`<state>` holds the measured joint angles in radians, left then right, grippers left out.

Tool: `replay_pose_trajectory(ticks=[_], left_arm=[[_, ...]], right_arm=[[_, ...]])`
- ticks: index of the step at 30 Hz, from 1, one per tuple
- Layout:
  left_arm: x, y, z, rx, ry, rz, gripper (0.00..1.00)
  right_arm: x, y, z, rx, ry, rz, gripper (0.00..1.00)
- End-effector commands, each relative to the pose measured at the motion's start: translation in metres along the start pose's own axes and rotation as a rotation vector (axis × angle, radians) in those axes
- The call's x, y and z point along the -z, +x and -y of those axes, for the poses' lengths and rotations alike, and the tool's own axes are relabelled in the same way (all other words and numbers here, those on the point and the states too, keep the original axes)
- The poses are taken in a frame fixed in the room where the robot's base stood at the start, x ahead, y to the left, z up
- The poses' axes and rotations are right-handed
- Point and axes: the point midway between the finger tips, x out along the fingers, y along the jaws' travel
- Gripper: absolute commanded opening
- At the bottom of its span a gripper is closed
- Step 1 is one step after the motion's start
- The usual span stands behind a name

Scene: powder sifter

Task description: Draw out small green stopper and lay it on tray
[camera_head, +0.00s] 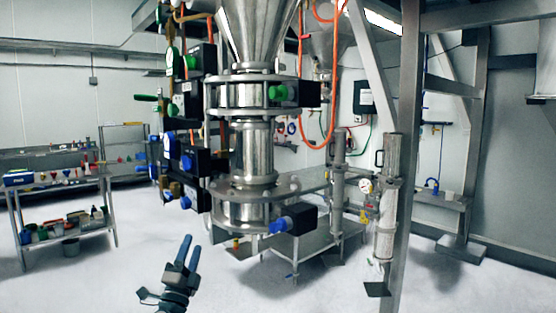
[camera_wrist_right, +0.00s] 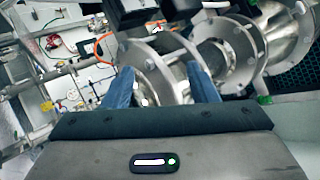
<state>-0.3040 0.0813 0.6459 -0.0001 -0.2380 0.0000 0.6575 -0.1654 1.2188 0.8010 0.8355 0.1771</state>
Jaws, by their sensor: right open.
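A green knob-like piece (camera_head: 278,93) sits against a black box at the right of the upper steel flange in the head view. Another green piece (camera_head: 145,97) sticks out at the column's left. I cannot tell which one is the stopper. A small green bit (camera_wrist_right: 264,100) shows at the right in the wrist view. My right gripper (camera_head: 191,243) is low, in front and left of the column, with blue fingers apart. In the wrist view its fingers (camera_wrist_right: 162,80) are open with nothing visibly held between them; steel flanges lie beyond. I cannot clearly make out a tray. My left gripper is not seen.
The steel column (camera_head: 252,150) with flanges stands in the middle. A blue knob (camera_head: 280,224) juts from its lower flange. A steel table (camera_head: 312,246) stands behind it. A post (camera_head: 411,120) rises at the right.

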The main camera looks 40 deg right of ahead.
Motion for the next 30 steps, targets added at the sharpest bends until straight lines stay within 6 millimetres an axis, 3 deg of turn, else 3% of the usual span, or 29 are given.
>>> replay_pose_trajectory(ticks=[1, 6, 15, 24, 30], left_arm=[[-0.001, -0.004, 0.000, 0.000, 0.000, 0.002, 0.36], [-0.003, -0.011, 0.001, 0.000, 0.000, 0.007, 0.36], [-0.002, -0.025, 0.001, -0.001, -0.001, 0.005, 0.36], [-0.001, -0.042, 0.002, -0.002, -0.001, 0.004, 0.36], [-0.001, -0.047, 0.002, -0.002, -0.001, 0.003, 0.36]], right_arm=[[0.005, 0.018, 0.025, 0.015, 0.050, -0.052, 0.53], [0.028, 0.062, 0.093, 0.049, 0.219, -0.225, 0.53], [0.084, 0.123, 0.213, 0.084, 0.569, -0.538, 0.53], [0.147, 0.156, 0.328, 0.055, 1.003, -0.849, 0.53], [0.169, 0.160, 0.369, 0.015, 1.194, -0.961, 0.53]])
